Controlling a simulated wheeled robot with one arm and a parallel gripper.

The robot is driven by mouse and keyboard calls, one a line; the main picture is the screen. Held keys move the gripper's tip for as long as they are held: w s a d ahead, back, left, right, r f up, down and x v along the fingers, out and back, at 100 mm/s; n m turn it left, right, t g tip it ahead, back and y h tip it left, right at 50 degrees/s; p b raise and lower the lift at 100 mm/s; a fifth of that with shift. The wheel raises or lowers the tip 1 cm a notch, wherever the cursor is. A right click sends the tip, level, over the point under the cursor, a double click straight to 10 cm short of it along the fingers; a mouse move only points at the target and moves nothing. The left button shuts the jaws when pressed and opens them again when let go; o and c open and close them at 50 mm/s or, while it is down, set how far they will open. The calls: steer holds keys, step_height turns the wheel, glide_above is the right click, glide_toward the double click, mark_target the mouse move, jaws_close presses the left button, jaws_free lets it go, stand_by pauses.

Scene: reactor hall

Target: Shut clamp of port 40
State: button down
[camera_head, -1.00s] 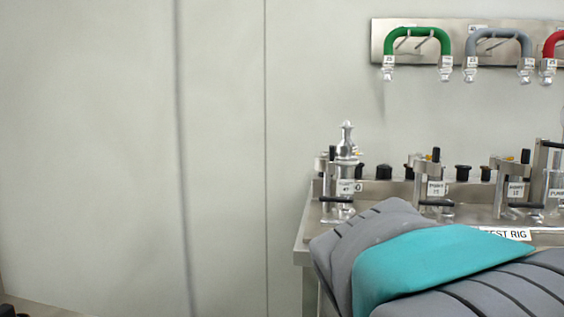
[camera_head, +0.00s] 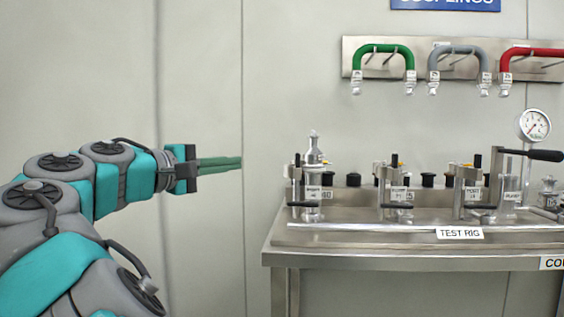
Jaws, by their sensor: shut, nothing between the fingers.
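The leftmost station on the test rig carries a small label (camera_head: 313,193) that seems to read port 40, though the print is tiny. Its clamp (camera_head: 297,178) is a metal post and arm with a black handle (camera_head: 305,204) low at the front. A silver fitting (camera_head: 314,152) stands upright on this port. Whether the clamp is open or shut I cannot tell. My gripper (camera_head: 240,163) is shut and empty, its green fingers pointing right. In the picture it is to the left of the port, apart from it.
The steel test rig table (camera_head: 400,258) fills the right. More clamped ports (camera_head: 398,193) stand along it, with a gauge (camera_head: 534,125) and black lever (camera_head: 545,155) at the right. A wall rack (camera_head: 360,75) holds green, grey and red hoses. The left wall is clear.

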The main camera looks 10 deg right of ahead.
steer(key=s+d+x, duration=0.1)
steer(key=s+x, duration=0.1)
steer(key=x, duration=1)
steer(key=shift+d+p, duration=0.3)
steer(key=shift+d, duration=0.25)
steer(key=shift+w, duration=0.15)
steer(key=shift+d+r, duration=0.1)
steer(key=shift+d, duration=0.05)
